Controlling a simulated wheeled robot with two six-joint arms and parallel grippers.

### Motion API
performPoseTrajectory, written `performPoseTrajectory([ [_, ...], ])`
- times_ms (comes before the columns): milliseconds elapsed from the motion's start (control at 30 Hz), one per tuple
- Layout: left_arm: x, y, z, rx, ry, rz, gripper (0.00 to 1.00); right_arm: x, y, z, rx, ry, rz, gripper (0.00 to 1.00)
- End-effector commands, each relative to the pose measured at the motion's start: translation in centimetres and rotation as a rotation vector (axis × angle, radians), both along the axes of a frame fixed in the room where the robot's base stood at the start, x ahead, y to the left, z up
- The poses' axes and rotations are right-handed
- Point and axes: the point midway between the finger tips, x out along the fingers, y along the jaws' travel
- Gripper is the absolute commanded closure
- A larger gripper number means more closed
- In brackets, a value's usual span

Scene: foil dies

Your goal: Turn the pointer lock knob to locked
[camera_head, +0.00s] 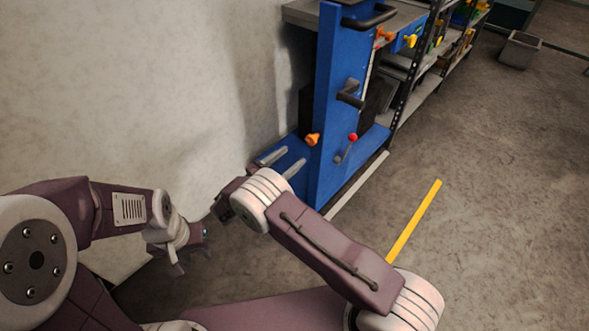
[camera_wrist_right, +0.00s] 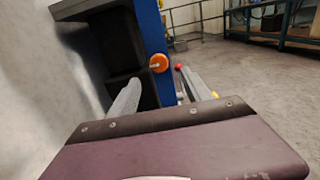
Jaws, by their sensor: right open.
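An orange knob (camera_head: 313,139) sits on the lower part of the upright blue panel (camera_head: 330,100), near its left edge. It is likely the pointer lock knob; its pointer direction and any marks are too small to read. The orange knob also shows in the right wrist view (camera_wrist_right: 158,63), beyond and between my fingers. My right gripper (camera_head: 283,162) is open and empty, its two grey fingers apart and pointing toward the panel, short of the knob. The fingers also frame the knob in the wrist view (camera_wrist_right: 160,80). My left gripper (camera_head: 192,252) hangs low at the left, away from the panel.
A lever with a red ball (camera_head: 352,138) stands right of the orange knob. A dark handle (camera_head: 350,94) sticks out above. More orange knobs (camera_head: 384,34) and shelving (camera_head: 440,55) are farther back. A pale wall (camera_head: 150,90) is at the left. The floor at the right is open.

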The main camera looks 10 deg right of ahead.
Motion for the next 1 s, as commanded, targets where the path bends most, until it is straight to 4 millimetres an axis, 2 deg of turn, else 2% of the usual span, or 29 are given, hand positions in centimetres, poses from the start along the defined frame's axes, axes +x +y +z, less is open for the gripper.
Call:
performPoseTrajectory([
  [167,0.1,0.0,-0.1,0.0,-0.001,0.0,0.64,0.4,-0.2,0.2,-0.007,-0.004,0.005,0.43],
  [500,0.0,0.0,-2.3,0.0,0.0,0.0,0.64,4.3,-5.5,-0.1,-0.004,-0.005,-0.001,0.43],
  [600,0.0,0.0,-2.7,0.0,0.0,0.0,0.64,5.1,-6.5,0.0,-0.003,-0.004,0.001,0.43],
  [933,0.0,0.0,-2.7,0.0,0.0,0.0,0.64,5.7,-7.1,0.2,-0.004,-0.003,0.003,0.43],
  [967,0.0,0.0,-2.7,0.0,0.0,0.0,0.64,5.7,-7.1,0.2,-0.004,-0.003,0.003,0.45],
  [1000,0.0,0.0,-2.7,0.0,0.0,0.0,0.64,5.7,-7.1,0.2,-0.004,-0.003,0.003,0.57],
])
